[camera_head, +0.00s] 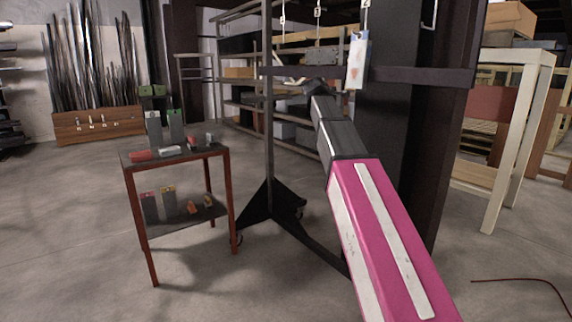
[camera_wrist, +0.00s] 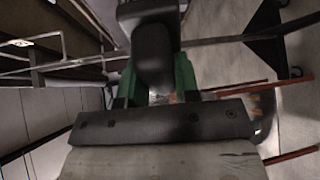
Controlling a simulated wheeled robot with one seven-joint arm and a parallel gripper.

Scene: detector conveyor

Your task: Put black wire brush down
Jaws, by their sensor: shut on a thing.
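My gripper (camera_head: 312,84) is at the far end of my outstretched arm in the head view, small and dark, in front of the dark stand's crossbar. In the wrist view my gripper (camera_wrist: 155,84) shows green fingers on either side of a dark, rounded piece, which I take to be the black wire brush (camera_wrist: 153,52). The gripper is shut on it and holds it in the air. Its lower part is hidden behind the gripper body. I cannot make out the brush clearly in the head view.
A red-legged cart (camera_head: 131,182) stands left of my arm, with several small boxes and tools on two shelves. A dark wheeled stand (camera_head: 268,150) with hanging tags is close behind my arm. A dark post (camera_head: 405,150) is right of it. Floor at front left is clear.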

